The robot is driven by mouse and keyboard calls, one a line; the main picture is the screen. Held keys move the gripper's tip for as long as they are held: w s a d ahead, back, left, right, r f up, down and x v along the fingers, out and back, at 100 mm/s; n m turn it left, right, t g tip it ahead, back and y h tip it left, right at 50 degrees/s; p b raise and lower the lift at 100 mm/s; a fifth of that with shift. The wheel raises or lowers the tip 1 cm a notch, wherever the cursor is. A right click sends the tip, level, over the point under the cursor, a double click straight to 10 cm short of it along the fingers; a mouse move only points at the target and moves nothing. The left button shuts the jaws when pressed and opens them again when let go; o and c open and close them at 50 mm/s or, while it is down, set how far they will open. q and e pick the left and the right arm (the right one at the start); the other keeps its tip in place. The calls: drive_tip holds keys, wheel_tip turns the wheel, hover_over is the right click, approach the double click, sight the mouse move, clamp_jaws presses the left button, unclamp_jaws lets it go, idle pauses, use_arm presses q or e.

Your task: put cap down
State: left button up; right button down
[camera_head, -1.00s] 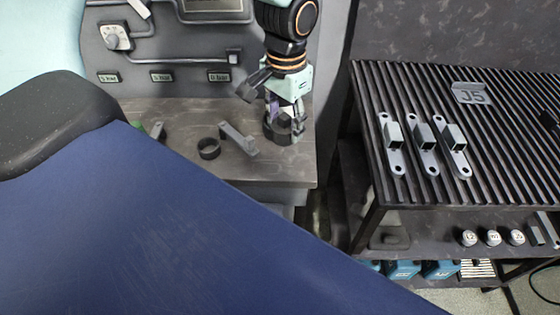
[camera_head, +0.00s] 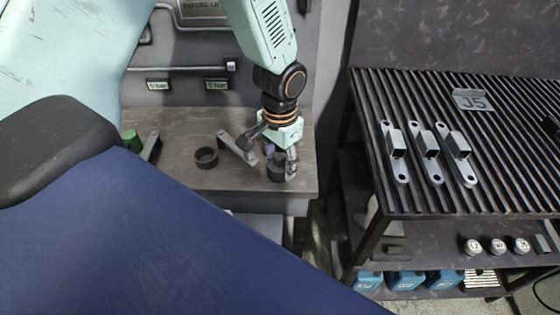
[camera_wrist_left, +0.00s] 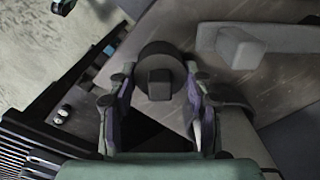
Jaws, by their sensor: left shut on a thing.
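The black round cap (camera_head: 277,173) is in my left gripper (camera_head: 281,161), at the right front of the grey workbench (camera_head: 225,182). In the left wrist view the dark cap (camera_wrist_left: 160,57), with a squarish knob on top, sits between the fingertips of the left gripper (camera_wrist_left: 156,92). The gripper points down and is shut on the cap. I cannot tell whether the underside of the cap touches the bench. My right gripper is not in view.
A green object (camera_head: 131,140) is at the bench's left. A slatted rack (camera_head: 500,130) with three galvanized brackets (camera_head: 428,155) stands right, across a gap.

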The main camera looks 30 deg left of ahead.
sight(280, 156)
use_arm(q)
drive_tip(key=shift+r, duration=0.1)
drive_tip(key=o, duration=0.8)
drive_tip(key=shift+a+f, duration=0.1)
drive_tip(key=shift+f, duration=0.1)
drive_tip(key=o, duration=0.3)
drive_tip(key=shift+o, duration=0.2)
drive_tip(key=shift+r, duration=0.15)
wheel_tip(280, 156, up, 12)
drive_tip(key=p, duration=0.2)
